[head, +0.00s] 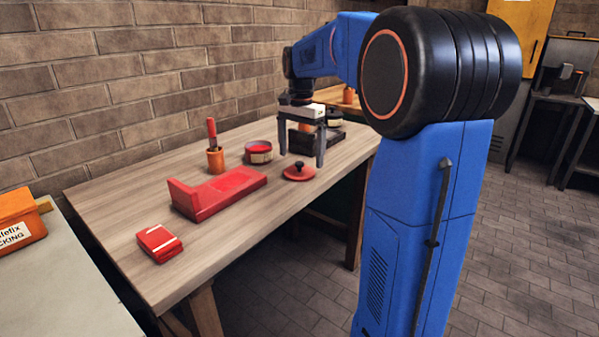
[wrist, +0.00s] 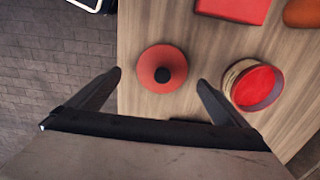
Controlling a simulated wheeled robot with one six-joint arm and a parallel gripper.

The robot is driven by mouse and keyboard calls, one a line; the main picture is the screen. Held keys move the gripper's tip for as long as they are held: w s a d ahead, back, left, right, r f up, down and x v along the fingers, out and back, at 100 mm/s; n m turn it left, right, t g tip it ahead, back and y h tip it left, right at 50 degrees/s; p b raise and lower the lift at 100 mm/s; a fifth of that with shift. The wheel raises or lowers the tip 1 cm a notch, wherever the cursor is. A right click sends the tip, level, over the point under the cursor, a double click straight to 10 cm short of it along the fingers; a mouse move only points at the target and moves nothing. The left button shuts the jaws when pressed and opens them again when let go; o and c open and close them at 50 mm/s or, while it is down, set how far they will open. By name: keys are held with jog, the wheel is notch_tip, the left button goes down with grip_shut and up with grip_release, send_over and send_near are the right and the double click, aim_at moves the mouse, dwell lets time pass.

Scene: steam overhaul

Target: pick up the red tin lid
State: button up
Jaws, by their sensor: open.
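The red tin lid (head: 299,174) lies flat on the wooden bench, a round red disc with a black knob in its middle. In the wrist view the lid (wrist: 155,80) is just beyond and between my two fingertips, with bench top around it. My gripper (head: 302,160) is open and empty, pointing down above the bench close to the lid. In the wrist view its fingers (wrist: 159,78) are spread wide on either side. The open tin (head: 260,152) with red contents stands behind the lid; it also shows in the wrist view (wrist: 253,85), right of the right finger.
A red angled block (head: 228,190) and a small red box (head: 159,243) lie on the bench (head: 120,205). An orange pot (head: 216,160) holds a red-handled tool. A dark tray (head: 328,139) stands behind my gripper. The bench's front edge is near the lid.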

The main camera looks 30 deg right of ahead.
aim_at(299, 163)
jog(key=shift+w+a+f, duration=0.1)
jog(key=shift+f, duration=1)
jog(key=shift+w+f, duration=0.1)
jog(key=shift+f, duration=0.95)
jog(key=c, duration=1.1)
jog(key=shift+r, duration=0.1)
